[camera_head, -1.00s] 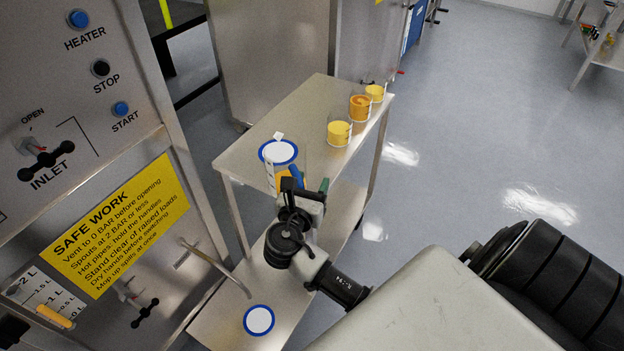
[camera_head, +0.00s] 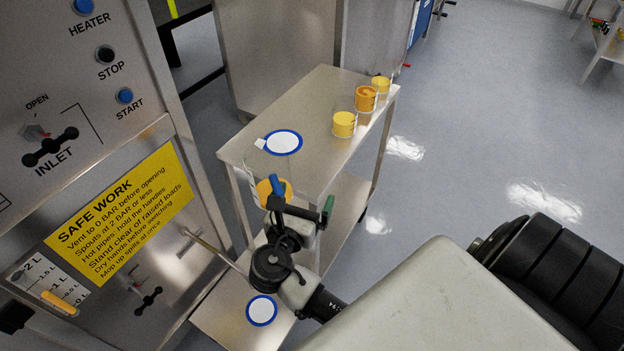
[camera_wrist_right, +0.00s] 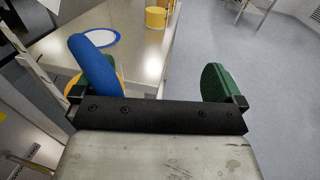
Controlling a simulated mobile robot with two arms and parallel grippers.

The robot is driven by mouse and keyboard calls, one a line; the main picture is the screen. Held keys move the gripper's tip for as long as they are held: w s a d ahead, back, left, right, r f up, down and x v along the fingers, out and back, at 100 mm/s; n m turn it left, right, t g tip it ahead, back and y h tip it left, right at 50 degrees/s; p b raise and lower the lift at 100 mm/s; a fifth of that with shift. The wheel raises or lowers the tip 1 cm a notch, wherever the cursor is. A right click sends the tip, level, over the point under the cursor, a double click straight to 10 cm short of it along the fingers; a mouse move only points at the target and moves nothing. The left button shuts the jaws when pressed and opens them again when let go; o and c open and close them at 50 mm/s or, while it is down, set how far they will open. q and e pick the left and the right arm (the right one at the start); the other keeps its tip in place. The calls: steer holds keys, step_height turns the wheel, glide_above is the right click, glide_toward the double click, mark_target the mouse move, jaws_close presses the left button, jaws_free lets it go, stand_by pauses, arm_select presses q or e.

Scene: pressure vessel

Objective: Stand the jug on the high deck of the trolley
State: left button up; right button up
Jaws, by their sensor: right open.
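The jug (camera_head: 272,192) is clear, with orange-yellow contents, a pale scale strip and a blue handle (camera_head: 277,184). It appears across the front edge of the high deck (camera_head: 320,98); I cannot tell what supports it. My right gripper (camera_head: 302,198) is open at the handle. In the right wrist view the blue handle (camera_wrist_right: 92,65) lies by the left finger, and the green-padded right finger (camera_wrist_right: 216,84) stands well apart from it. Part of the jug is hidden behind the gripper. My left gripper is not in view.
A blue-ringed white disc (camera_head: 284,142) marks the high deck, another (camera_head: 262,310) the low deck. Beakers of yellow and orange (camera_head: 365,98) stand along the deck's far right side. The vessel panel (camera_head: 80,130) with a pipe is close on the left. Floor right of the trolley is clear.

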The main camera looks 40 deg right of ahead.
steer(key=v, duration=0.3)
steer(key=shift+s+a, duration=0.15)
steer(key=shift+a, duration=0.05)
steer(key=shift+c, duration=0.3)
